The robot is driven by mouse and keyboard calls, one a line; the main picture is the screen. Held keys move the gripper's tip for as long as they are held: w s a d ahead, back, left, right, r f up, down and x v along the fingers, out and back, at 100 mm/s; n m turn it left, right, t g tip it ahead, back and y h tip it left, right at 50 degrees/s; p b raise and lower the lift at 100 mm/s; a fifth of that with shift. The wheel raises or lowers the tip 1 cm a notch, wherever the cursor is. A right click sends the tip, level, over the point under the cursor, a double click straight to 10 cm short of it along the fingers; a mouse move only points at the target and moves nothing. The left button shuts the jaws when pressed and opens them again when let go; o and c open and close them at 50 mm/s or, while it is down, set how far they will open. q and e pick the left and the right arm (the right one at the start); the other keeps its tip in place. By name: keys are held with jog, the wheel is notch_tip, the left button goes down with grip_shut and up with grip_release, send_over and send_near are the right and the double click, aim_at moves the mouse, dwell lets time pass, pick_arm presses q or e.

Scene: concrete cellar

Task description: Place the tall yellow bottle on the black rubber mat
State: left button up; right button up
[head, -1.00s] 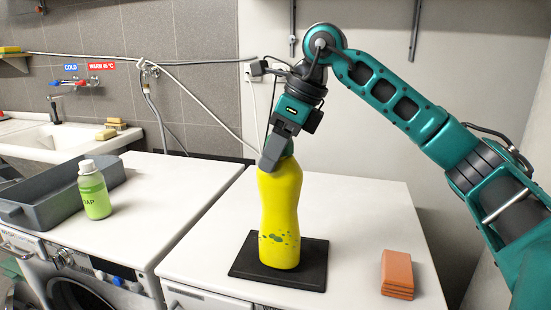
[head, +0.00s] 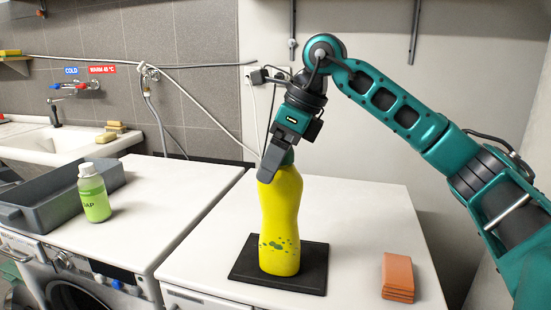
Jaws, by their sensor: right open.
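The tall yellow bottle (head: 281,222) stands upright on the black rubber mat (head: 310,267), on the white top of the right-hand machine. Its lower part has dark green spots, and its teal cap shows partly behind the finger. My right gripper (head: 271,165) is at the bottle's top, pointing down, with its jaws open around or beside the cap. One finger shows in front, and the other is hidden. I cannot tell whether a finger touches the bottle. My left gripper is not in view.
A stack of orange sponges or cloths (head: 398,276) lies right of the mat. On the left-hand machine are a green soap bottle (head: 94,195) and a grey tray (head: 40,212). A sink (head: 60,143) is farther left. The white top behind the mat is clear.

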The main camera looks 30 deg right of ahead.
pick_arm(q)
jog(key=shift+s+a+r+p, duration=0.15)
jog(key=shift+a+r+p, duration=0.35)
jog(key=shift+p, duration=0.5)
pick_arm(e)
jog(key=v, duration=1.2)
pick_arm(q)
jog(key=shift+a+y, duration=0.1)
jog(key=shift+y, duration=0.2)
pick_arm(e)
jog(key=shift+a, duration=0.1)
